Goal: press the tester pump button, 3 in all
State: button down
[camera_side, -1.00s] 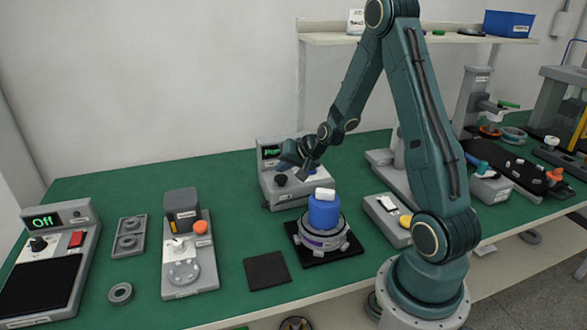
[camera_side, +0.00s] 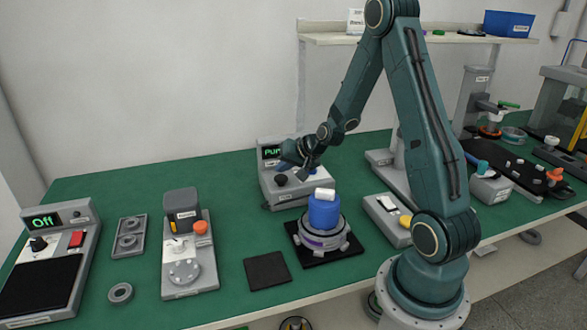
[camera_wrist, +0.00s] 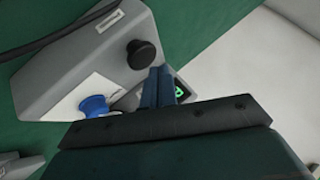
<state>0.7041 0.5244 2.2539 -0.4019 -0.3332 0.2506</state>
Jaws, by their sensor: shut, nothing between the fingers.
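The tester (camera_side: 286,192) is a grey sloped box at the back of the green bench, with a lit green display (camera_side: 271,152) whose text is partly covered. Its black knob (camera_side: 281,180) shows at the front left. In the wrist view the tester (camera_wrist: 60,75) has a black knob (camera_wrist: 141,55), a blue button (camera_wrist: 93,106) on a white panel, and a bit of green display (camera_wrist: 180,92). My gripper (camera_wrist: 160,72) is shut and empty, with its fingertips over the tester near the knob, to one side of the blue button. In the side view my gripper (camera_side: 304,172) hides part of the panel.
A blue canister (camera_side: 324,211) with a white top stands on a round grey motor part (camera_side: 322,238) in front of the tester. A dark pad (camera_side: 267,271) lies left of it. A grey unit with an orange knob (camera_side: 201,227) stands further left.

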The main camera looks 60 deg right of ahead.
aim_at(284, 179)
jog(key=shift+f, duration=1.45)
dwell(2.0)
jog(key=shift+r, duration=1.4)
jog(key=shift+r, duration=0.1)
jog(key=shift+r, duration=2.45)
dwell(0.6)
